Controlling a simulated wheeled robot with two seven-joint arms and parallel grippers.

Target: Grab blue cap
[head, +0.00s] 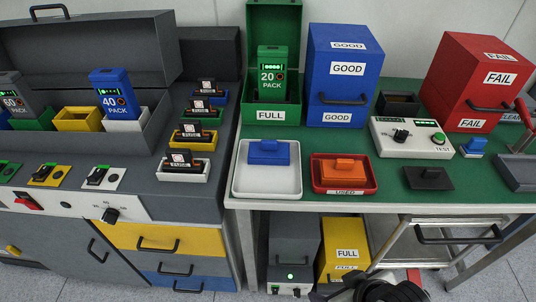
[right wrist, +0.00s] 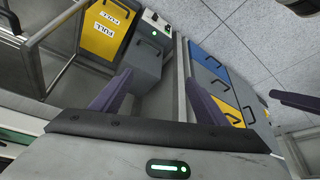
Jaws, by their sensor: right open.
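A blue cap (head: 268,152), a flat plate with a raised block grip, lies in the white tray (head: 267,188) at the front left of the green-topped bench. My right gripper (right wrist: 158,97) is open and empty in the right wrist view, with its two purple fingers apart. Its dark wrist part shows at the bottom of the head view, low in front of the bench and well away from the cap. My left gripper does not show in the head view.
An orange cap (head: 345,169) lies in the red USED tray (head: 345,187), just right of the white tray. A dark plate (head: 429,178), a tester (head: 411,137) and a small blue-topped piece (head: 474,146) stand farther right. The blue GOOD box (head: 347,75) and green FULL box (head: 272,114) stand behind.

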